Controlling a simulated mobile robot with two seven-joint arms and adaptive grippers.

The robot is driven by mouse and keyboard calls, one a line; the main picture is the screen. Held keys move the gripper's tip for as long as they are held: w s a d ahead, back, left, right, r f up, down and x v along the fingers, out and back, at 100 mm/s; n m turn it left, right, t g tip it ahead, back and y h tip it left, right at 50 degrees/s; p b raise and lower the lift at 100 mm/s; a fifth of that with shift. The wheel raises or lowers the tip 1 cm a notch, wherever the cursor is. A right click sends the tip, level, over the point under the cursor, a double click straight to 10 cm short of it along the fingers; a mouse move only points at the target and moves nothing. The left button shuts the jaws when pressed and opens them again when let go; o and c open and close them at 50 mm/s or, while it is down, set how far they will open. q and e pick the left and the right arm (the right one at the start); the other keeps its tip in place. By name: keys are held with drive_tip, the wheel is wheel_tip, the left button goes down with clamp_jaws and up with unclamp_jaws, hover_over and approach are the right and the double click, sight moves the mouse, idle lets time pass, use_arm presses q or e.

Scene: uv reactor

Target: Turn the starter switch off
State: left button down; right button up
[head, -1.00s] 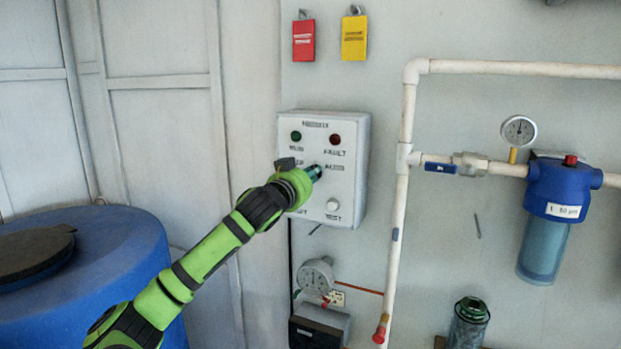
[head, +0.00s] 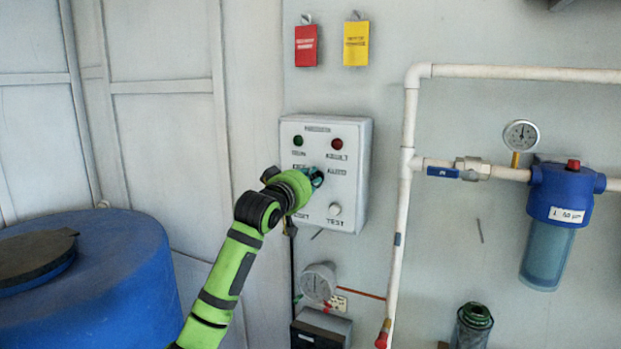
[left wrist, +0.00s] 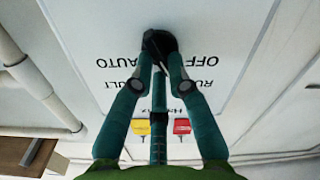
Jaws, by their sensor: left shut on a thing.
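The starter switch is a black rotary knob (left wrist: 158,42) on the white control box (head: 358,135). My left gripper (head: 316,177) is at the box front and hides the knob in the head view. In the left wrist view, its two teal fingers (left wrist: 160,60) are closed on the knob, one on each side. That view is upside down, with the OFF label (left wrist: 194,63) right of the knob and the AUTO label (left wrist: 120,62) left of it. I cannot tell clearly which way the knob points. My right gripper is out of view.
A green lamp (head: 298,141) and a red lamp (head: 337,144) sit above the switch, and a white TEST button (head: 335,209) below. A white pipe (head: 404,200) runs just right of the box. A blue tank (head: 110,285) stands at the left.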

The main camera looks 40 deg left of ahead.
use_arm(q)
drive_tip(key=shift+n, duration=0.5)
drive_tip(key=c, duration=1.2)
unclamp_jaws()
drive_tip(key=v, duration=1.2)
drive_tip(key=shift+a, duration=0.1)
